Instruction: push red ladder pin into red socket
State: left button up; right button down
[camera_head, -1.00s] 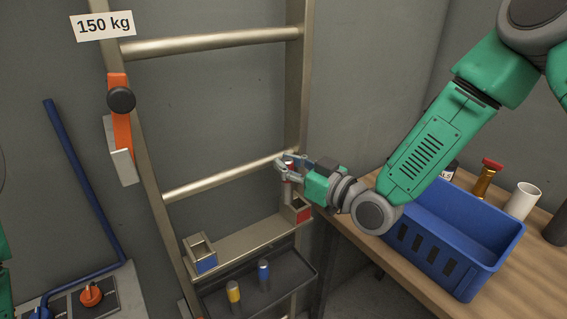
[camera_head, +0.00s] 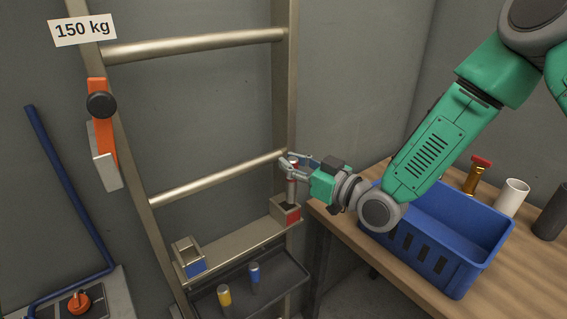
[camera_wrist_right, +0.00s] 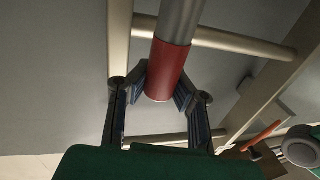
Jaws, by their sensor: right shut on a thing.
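The red ladder pin (camera_head: 292,188) is a grey cylinder with a red end. It hangs upright in my right gripper (camera_head: 289,168), whose fingers are closed around it near its red top. In the right wrist view the pin's red part (camera_wrist_right: 166,75) sits between the two fingers (camera_wrist_right: 166,95). The red socket (camera_head: 287,214) is a square open box with a red front on the right of the ladder shelf. The pin's lower end is at the socket's opening; I cannot tell whether it is inside. My left gripper is not in view.
A blue-marked socket (camera_head: 190,258) stands at the shelf's left. Yellow (camera_head: 224,296) and blue (camera_head: 254,273) pins stand in the dark tray (camera_head: 286,284) below. A blue crate (camera_head: 440,250) sits on the wooden bench (camera_head: 340,222) beneath my right arm. A ladder rung (camera_head: 215,180) crosses behind.

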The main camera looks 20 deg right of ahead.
jog(key=shift+d, duration=0.55)
jog(key=shift+a+f, duration=0.1)
jog(key=shift+a, duration=0.4)
jog(key=shift+a+f+b, duration=0.2)
jog(key=shift+b, duration=0.1)
jog(key=shift+f, duration=0.2)
jog(key=shift+d+f, duration=0.15)
jog(key=shift+d, duration=0.2)
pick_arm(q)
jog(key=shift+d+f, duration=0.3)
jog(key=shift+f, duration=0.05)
pick_arm(e)
jog(key=shift+d, duration=0.15)
jog(key=shift+r, duration=0.3)
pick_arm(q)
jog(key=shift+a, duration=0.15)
pick_arm(e)
jog(key=shift+a, duration=0.25)
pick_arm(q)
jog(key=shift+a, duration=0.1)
